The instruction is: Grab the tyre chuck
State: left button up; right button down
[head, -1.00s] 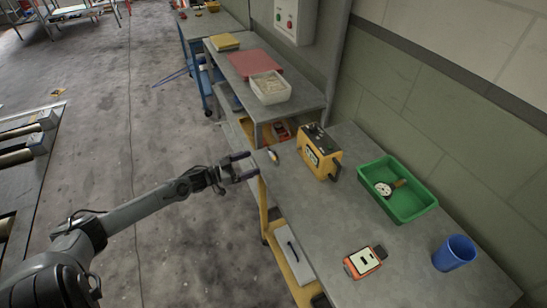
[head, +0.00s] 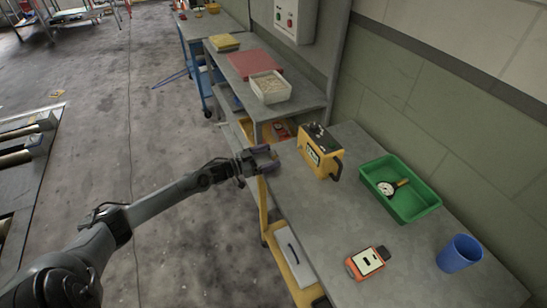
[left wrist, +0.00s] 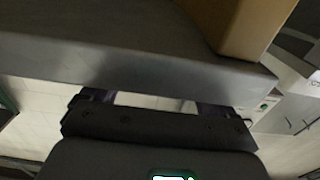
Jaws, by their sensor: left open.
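I cannot make out the tyre chuck for certain. A small object that lay at this corner earlier is now hidden behind the gripper. In the left wrist view the gripper's fingers (left wrist: 155,103) show below the grey bench edge (left wrist: 130,62), and nothing is seen between them. My right gripper is not in view.
A yellow device (head: 319,152) stands just right of the gripper. A green tray (head: 432,209) holds a white round-headed tool (head: 386,188). An orange device (head: 366,263) and a blue cup (head: 459,254) are at the bench's near end. The bench middle is clear.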

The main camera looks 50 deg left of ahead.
pick_arm(q)
jog(key=c, duration=1.2)
jog(key=shift+r, duration=0.1)
